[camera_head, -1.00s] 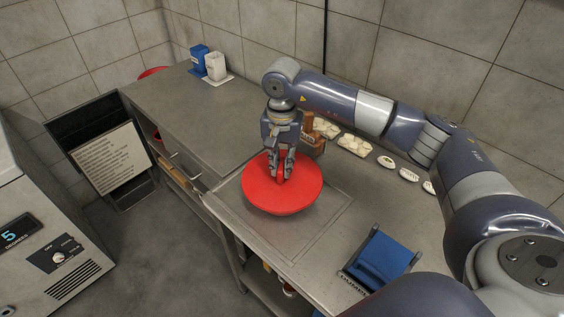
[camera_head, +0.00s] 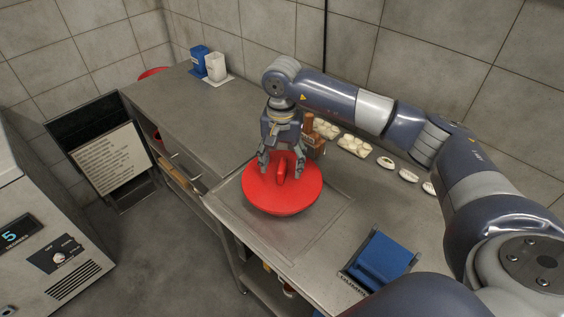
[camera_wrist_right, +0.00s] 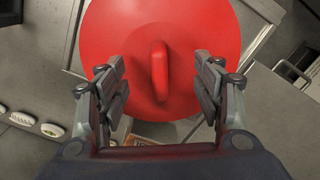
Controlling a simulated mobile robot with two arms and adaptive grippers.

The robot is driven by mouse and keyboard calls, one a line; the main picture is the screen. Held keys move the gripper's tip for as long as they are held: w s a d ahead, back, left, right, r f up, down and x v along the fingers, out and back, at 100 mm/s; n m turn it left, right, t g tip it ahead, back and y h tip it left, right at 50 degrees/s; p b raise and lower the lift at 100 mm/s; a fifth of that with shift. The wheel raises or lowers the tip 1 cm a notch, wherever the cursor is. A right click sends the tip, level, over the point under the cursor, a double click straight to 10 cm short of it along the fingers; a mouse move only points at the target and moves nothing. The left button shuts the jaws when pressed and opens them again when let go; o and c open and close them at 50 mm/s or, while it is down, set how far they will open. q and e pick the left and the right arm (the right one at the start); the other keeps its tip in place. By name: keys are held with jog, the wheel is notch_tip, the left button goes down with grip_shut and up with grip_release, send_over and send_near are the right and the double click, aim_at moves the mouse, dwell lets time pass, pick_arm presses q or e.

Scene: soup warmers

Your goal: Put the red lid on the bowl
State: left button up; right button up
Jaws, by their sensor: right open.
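The red lid (camera_head: 301,196) is round with a raised loop handle (camera_head: 282,170) and sits over the square recessed panel of the counter. It looks level; the bowl is hidden or cannot be told apart beneath it. My right gripper (camera_head: 282,172) is just above the lid, its fingers spread to either side of the handle. In the right wrist view the red lid (camera_wrist_right: 205,30) fills the middle, and the open fingers of my right gripper (camera_wrist_right: 160,82) stand apart from the handle (camera_wrist_right: 160,70) on both sides. My left gripper is not in view.
A wooden block (camera_head: 313,142) stands just behind the lid, with trays of white pieces (camera_head: 354,145) along the wall. A blue holder (camera_head: 380,258) is at the right front. Blue and white containers (camera_head: 207,64) stand at the far left. The counter's left half is mostly clear.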

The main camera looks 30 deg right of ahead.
jog(key=shift+r+p, duration=1.45)
jog(key=shift+r, duration=1.75)
